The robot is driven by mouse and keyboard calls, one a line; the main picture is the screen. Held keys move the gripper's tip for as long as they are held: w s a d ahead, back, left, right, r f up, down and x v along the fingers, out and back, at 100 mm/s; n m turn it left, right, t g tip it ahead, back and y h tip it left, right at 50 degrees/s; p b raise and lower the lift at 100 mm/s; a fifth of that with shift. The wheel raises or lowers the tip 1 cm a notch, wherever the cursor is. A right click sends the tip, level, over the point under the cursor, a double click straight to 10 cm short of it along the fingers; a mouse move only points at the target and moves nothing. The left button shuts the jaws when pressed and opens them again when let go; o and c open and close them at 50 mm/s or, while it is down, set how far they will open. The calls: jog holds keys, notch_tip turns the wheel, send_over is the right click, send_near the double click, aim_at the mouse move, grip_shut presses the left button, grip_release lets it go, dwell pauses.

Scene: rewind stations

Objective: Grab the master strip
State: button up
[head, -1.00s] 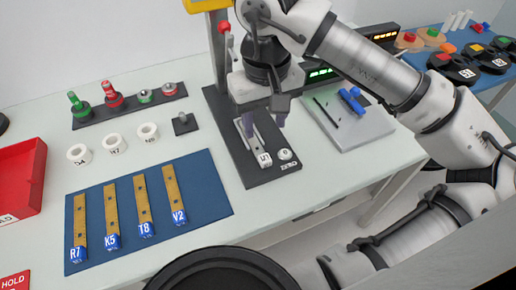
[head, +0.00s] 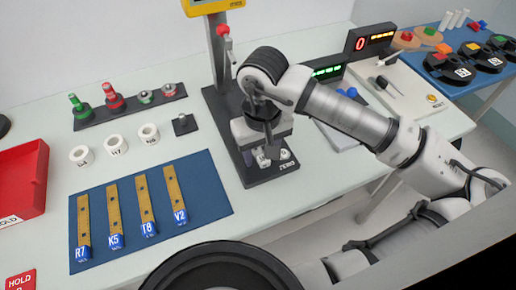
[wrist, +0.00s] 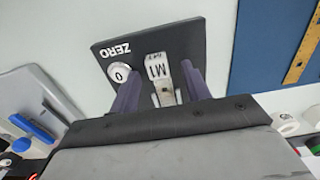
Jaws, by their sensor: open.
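The master strip (wrist: 158,66), a pale metal strip with a white end marked M1, lies on the black base of the gauge stand (wrist: 110,38). My gripper (wrist: 161,74) is open, with its two dark purple fingers on either side of the strip in the wrist view. I cannot tell whether the fingers touch it. In the head view my gripper (head: 266,157) is low over the stand's base and hides most of the strip.
A round ZERO button (wrist: 120,74) sits beside the strip on the base. The stand's column (head: 219,50) rises behind my gripper. A blue mat (head: 213,190) with several labelled tan strips lies to the left. A grey plate with a blue clamp (wrist: 35,128) is nearby.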

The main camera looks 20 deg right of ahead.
grip_shut()
jog(key=shift+r, duration=0.15)
